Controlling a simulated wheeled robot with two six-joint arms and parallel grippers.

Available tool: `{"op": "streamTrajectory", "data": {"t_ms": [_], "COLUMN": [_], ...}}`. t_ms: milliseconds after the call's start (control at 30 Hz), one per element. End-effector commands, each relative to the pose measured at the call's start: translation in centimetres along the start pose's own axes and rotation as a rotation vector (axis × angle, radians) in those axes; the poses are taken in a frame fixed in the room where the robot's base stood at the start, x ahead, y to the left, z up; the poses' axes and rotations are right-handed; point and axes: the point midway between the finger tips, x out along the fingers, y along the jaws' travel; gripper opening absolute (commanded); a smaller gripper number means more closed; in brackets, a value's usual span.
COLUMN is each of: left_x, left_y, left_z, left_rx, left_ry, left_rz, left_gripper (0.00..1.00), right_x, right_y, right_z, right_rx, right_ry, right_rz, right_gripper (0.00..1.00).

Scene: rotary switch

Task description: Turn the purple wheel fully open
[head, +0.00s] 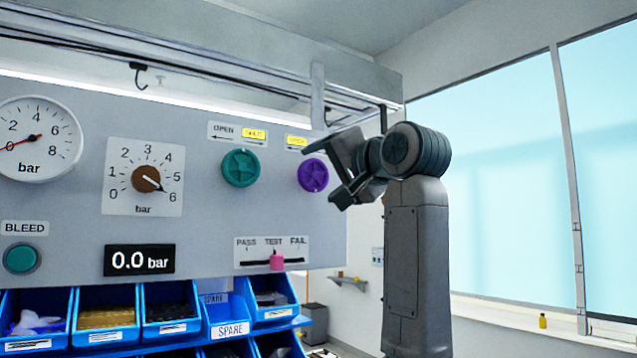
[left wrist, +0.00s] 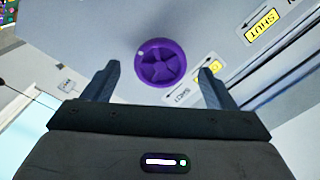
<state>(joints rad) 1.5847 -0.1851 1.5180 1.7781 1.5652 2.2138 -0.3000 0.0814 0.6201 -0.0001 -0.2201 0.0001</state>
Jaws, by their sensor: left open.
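The purple wheel (head: 313,175) is a round, spoked knob on the right part of the grey panel. My left gripper (head: 321,178) is open in front of it and partly overlaps it in the head view. In the left wrist view the purple wheel (left wrist: 161,63) shows between the two spread fingers of my left gripper (left wrist: 159,68), slightly beyond their tips. Nothing is between the fingers, and I see no clear contact. A small pale mark sits on the wheel's rim. The label by the wheel is partly hidden in the head view. My right gripper is not in view.
A green wheel (head: 240,168) sits left of the purple one. A slider with a pink knob (head: 277,260) is below. The panel (head: 205,245) also carries a dial with a pointer (head: 146,179), a gauge (head: 38,138) and a display (head: 139,260). Blue bins (head: 229,308) stand underneath.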

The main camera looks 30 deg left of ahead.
Motion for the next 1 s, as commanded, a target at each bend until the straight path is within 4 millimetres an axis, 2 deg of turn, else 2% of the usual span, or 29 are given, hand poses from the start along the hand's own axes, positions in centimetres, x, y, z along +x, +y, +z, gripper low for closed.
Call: {"op": "streamTrajectory", "data": {"t_ms": [33,200,400,567,1000], "left_x": [-1.2,-4.7,-7.3,-7.9,-7.9], "left_y": [0.5,0.5,0.3,0.1,0.1], "left_z": [0.2,0.2,0.1,0.0,0.0], "left_rx": [-0.001,0.000,0.000,0.000,0.000], "left_ry": [0.005,0.003,0.001,0.000,-0.001], "left_rz": [0.002,0.003,0.002,0.001,0.001], "left_gripper": [0.79,0.79,0.79,0.79,0.79], "right_x": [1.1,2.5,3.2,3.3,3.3], "right_y": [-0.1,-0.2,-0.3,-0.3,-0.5], "right_z": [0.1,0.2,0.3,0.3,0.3], "right_rx": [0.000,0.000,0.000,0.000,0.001], "right_ry": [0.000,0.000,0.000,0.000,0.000], "right_rz": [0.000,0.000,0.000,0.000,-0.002], "right_gripper": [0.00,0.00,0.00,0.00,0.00]}}
